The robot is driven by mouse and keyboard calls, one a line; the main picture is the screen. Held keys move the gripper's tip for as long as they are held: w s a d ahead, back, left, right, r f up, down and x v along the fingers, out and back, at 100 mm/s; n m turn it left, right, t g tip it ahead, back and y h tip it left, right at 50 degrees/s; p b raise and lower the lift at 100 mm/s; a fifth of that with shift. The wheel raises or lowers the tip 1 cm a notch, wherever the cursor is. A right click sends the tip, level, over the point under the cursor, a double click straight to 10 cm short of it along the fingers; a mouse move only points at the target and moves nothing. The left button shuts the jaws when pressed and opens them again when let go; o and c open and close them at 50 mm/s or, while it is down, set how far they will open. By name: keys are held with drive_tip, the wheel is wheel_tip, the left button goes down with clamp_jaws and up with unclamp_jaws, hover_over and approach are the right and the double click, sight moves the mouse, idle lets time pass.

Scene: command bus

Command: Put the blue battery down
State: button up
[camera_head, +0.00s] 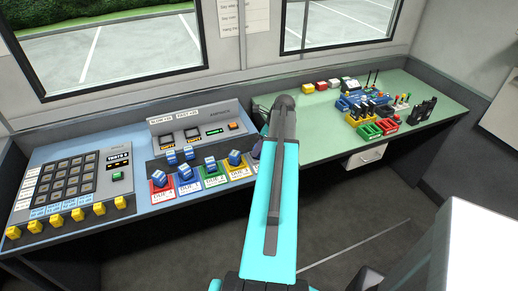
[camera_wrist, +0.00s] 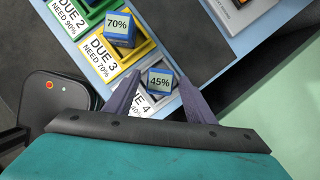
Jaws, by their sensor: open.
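In the wrist view, a blue battery (camera_wrist: 160,84) labelled 45% sits at the white DUE 4 bay (camera_wrist: 148,106). My gripper (camera_wrist: 159,80) is open, with one finger on each side of this battery. A gap shows on the right; I cannot tell whether the left finger touches it. Another blue battery (camera_wrist: 120,29), labelled 70%, stands in the yellow DUE 3 bay (camera_wrist: 103,57). In the head view, several blue batteries (camera_head: 184,172) stand at the coloured bays.
A grey keypad panel (camera_head: 68,183) with yellow knobs along its front is at the left. A meter console (camera_head: 195,132) stands behind the batteries. The green desk (camera_head: 320,150) holds several coloured items at the far right. Its near left part is mostly clear.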

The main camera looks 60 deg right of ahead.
drive_tip(key=b+v, duration=0.2)
drive_tip(key=v, duration=0.8)
drive_tip(key=shift+r+b, duration=0.15)
drive_tip(key=shift+b, duration=0.15)
drive_tip(key=shift+s, duration=0.15)
idle(0.3)
